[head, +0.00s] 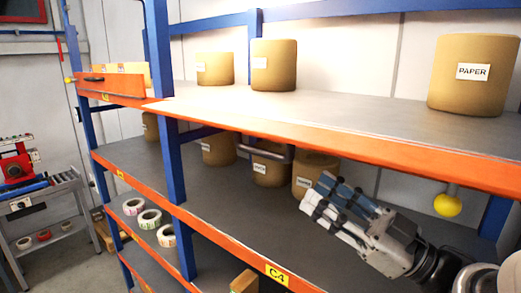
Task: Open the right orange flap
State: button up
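A long orange front strip (345,150) runs along the upper shelf of the right bay. A dark bar handle (265,154) juts out just below it; I cannot tell for sure whether this strip is the right flap or how far it is tilted. A yellow ball knob (447,205) hangs below its right part. My gripper (316,191) is below the strip, in front of the lower shelf, pointing up and left. It is apart from the handle, to its right and lower. No object shows in it; its finger gap is unclear.
A left orange flap (115,86) with a black handle stands upright on the left bay. Brown paper rolls (273,64) stand on both shelves. A blue post (173,160) divides the bays. Label rolls (149,219) lie on the lower shelf. A small box (244,282) stands lower.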

aim_at(260, 153)
jog(key=p+x, duration=0.2)
jog(key=x, duration=1.2)
jog(key=shift+a+r, duration=0.1)
jog(key=shift+a, duration=0.05)
jog(key=shift+c, duration=0.5)
grip_shut()
